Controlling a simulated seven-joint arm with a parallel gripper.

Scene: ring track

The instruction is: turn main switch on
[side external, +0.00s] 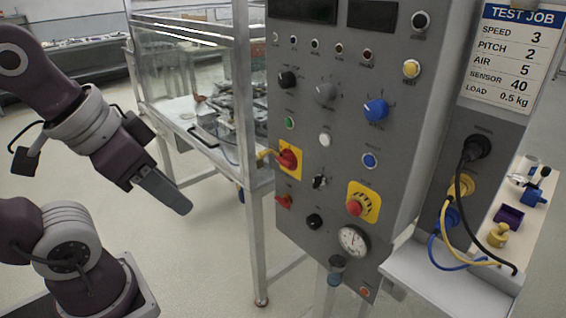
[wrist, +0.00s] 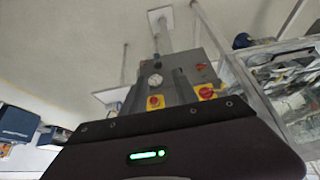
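The likely main switch is a red rotary knob (side external: 288,159) on a yellow plate, at the left edge of the grey control panel (side external: 335,150). Which way its handle points is hard to tell. In the wrist view, where the panel appears upside down, the red knob on yellow (wrist: 207,92) is right of the fingers. My gripper (side external: 183,207) is left of the panel in the side view, apart from it and touching nothing. In the wrist view my gripper's two grey fingers (wrist: 156,80) stand apart with nothing held between them.
A red mushroom button on yellow (side external: 356,207), a blue knob (side external: 376,110) and a gauge (side external: 353,241) share the panel. A small red knob (side external: 283,202) sits below the switch. A clear-walled enclosure (side external: 190,75) stands behind, left of the panel. Space between gripper and panel looks free.

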